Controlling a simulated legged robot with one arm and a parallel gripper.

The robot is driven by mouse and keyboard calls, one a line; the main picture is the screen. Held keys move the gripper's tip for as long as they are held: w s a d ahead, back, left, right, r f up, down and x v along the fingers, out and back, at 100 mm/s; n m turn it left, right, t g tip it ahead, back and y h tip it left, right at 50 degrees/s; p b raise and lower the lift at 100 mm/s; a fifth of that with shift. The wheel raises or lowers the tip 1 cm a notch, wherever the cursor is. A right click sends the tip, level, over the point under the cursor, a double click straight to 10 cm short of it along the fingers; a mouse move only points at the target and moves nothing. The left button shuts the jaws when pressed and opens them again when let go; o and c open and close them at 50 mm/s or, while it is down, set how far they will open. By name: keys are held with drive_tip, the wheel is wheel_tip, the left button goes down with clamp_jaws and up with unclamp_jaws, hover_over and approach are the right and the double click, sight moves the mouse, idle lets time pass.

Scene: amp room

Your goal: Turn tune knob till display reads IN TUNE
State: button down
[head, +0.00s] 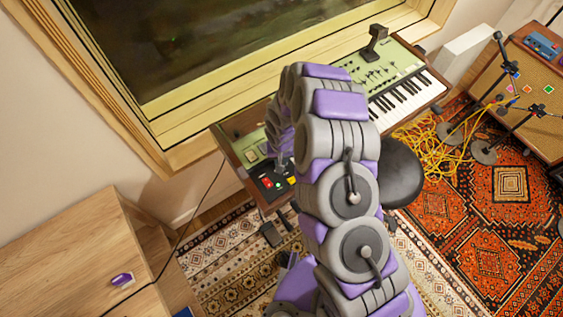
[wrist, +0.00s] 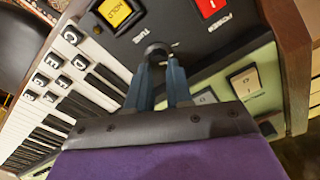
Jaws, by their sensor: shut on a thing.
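The tune knob (wrist: 156,48) shows in the wrist view as a dark round shape at my fingertips, mostly covered by them. It sits on a black panel with the printed word TUNE beside it. My gripper (wrist: 158,62) is shut on the knob. In the head view my arm reaches down to the left end of the keyboard instrument (head: 228,147) and hides the gripper and knob. A yellow HOLD button (wrist: 118,12) and a red POWER switch (wrist: 210,7) sit on the same panel. I cannot make out any display reading in either view.
White and black keys (wrist: 45,125) and pale rocker switches (wrist: 245,80) lie close to my gripper. A black stool (head: 402,175) stands in front of the instrument. Yellow cable (head: 440,152), microphone stands and an amplifier (head: 540,75) are at the right. A wooden cabinet (head: 80,250) is at the left.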

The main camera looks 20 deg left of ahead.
drive_tip(key=shift+g+h, duration=0.3)
drive_tip(key=shift+g, duration=0.1)
drive_tip(key=s+d+f, duration=0.1)
drive_tip(key=s+f, duration=0.1)
drive_tip(key=shift+s+d+f, duration=0.35)
drive_tip(key=shift+s+d, duration=0.05)
drive_tip(key=c, duration=1.2)
unclamp_jaws()
drive_tip(key=shift+c, duration=0.2)
drive_tip(key=shift+o, duration=0.9)
drive_tip(key=shift+r, duration=0.2)
drive_tip(key=shift+o, duration=0.8)
drive_tip(key=r, duration=0.1)
drive_tip(key=w+a+r, duration=0.1)
drive_tip(key=r, duration=0.1)
drive_tip(key=r+p, duration=0.1)
drive_tip(key=r, duration=0.1)
drive_tip(key=shift+w+a+r, duration=0.15)
drive_tip(key=shift+w+a, duration=0.1)
drive_tip(key=shift+w, duration=0.1)
wheel_tip(320, 180, up, 9)
drive_tip(key=p, duration=0.1)
wheel_tip(320, 180, up, 5)
hover_over(284, 174)
drive_tip(key=w+a, duration=0.2)
drive_tip(key=w, duration=0.1)
drive_tip(key=shift+s+d+r+t, duration=0.15)
drive_tip(key=shift+s+d+t, duration=0.1)
drive_tip(key=shift+d+t, duration=0.15)
drive_tip(key=shift+a, duration=0.3)
